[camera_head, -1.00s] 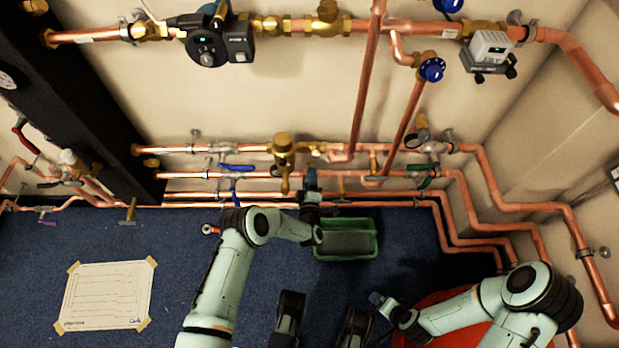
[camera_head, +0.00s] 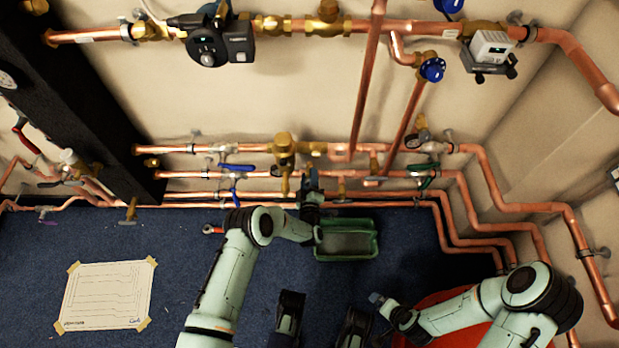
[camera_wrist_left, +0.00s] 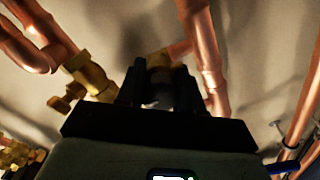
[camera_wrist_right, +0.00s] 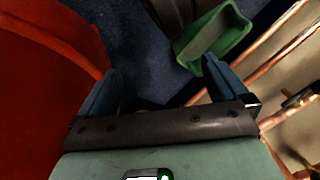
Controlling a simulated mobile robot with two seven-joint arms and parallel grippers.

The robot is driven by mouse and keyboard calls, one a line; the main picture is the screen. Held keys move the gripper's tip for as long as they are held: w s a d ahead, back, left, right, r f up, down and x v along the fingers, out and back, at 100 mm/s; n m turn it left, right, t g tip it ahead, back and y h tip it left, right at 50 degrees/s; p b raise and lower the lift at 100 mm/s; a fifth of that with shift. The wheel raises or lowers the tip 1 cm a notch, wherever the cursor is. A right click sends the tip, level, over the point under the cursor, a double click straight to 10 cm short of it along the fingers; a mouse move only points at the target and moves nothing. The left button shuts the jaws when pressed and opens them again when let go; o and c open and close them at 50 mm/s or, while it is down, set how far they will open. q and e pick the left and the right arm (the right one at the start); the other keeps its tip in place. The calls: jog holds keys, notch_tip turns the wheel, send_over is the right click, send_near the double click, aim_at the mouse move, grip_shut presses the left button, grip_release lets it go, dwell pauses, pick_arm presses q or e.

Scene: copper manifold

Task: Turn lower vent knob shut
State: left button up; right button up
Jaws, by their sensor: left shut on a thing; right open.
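My left gripper (camera_head: 311,180) is at the lower copper pipes by the wall, right of a brass fitting (camera_head: 284,150). In the left wrist view, the left gripper (camera_wrist_left: 160,88) is shut on a small greyish knob (camera_wrist_left: 160,96), taken to be the lower vent knob. Brass (camera_wrist_left: 158,60) shows just behind it. The fingers and palm hide most of the knob, so its turn angle cannot be told. My right gripper (camera_head: 378,300) is low on the right, away from the pipes. In the right wrist view, the right gripper (camera_wrist_right: 158,75) is open and empty.
A green tray (camera_head: 318,252) lies on the blue floor beneath the left wrist. A red round container (camera_wrist_right: 40,80) is beside my right gripper. Blue-handled (camera_head: 236,168) and green-handled (camera_head: 428,183) valves sit on nearby pipes. A taped paper sheet (camera_head: 108,295) lies at left.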

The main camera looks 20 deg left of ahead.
pick_arm(q)
jog(key=o, duration=1)
jog(key=shift+o, duration=0.2)
jog(key=shift+s, duration=0.1)
jog(key=p+v, duration=0.3)
jog(key=v, duration=1)
jog(key=shift+s+p, duration=0.15)
jog(key=shift+p, duration=0.2)
pick_arm(e)
jog(key=s+a+r+g+y, duration=0.1)
jog(key=s+a+r, duration=0.2)
jog(key=s+r, duration=0.1)
jog(key=shift+s+g, duration=0.4)
jog(key=shift+s, duration=0.4)
